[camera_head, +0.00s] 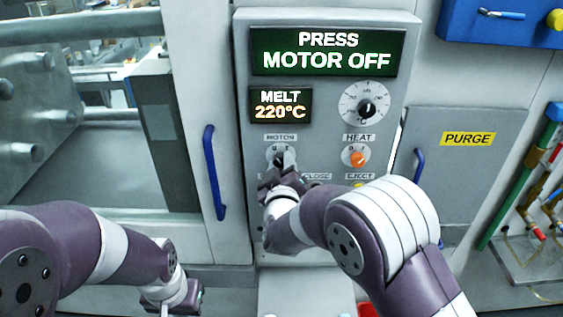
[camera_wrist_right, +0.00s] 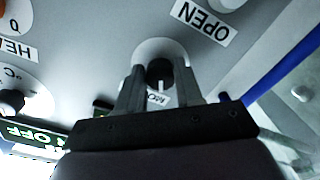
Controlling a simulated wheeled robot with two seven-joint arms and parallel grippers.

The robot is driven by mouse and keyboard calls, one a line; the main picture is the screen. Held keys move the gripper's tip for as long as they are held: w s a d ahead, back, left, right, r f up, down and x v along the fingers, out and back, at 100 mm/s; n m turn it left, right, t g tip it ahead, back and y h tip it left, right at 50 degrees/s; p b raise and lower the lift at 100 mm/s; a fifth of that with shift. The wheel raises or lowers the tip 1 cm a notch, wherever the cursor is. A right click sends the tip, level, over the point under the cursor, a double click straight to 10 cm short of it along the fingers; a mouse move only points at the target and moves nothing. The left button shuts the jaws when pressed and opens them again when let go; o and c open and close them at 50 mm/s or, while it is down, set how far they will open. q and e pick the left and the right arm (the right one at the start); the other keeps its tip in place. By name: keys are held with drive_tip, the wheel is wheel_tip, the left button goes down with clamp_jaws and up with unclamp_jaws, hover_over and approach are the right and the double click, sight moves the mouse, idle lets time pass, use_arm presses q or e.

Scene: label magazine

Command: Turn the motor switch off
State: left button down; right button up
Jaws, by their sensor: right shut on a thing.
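The motor switch (camera_head: 279,157) is a black knob on a white dial under the MOTOR label on the grey control panel (camera_head: 327,22). In the right wrist view, the knob (camera_wrist_right: 160,71) sits between the two fingers of my right gripper (camera_wrist_right: 159,88), which is shut on it. A pale mark on the knob points toward the partly hidden MOTOR label. In the head view, my right gripper (camera_head: 282,177) covers the lower part of the dial. My left gripper (camera_head: 187,302) is low at the left, away from the panel; its jaw opening is unclear.
The orange heat knob (camera_head: 357,157) sits right of the motor switch, below the melt dial (camera_head: 365,106). The display (camera_head: 327,51) reads PRESS MOTOR OFF. Blue handles (camera_head: 213,172) flank the panel. My right arm hides the lower buttons in part.

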drive_tip(key=shift+r+n, duration=0.1)
drive_tip(key=shift+n, duration=0.5)
drive_tip(key=shift+n+p, duration=0.3)
drive_tip(key=o, duration=1)
drive_tip(key=shift+o, duration=0.2)
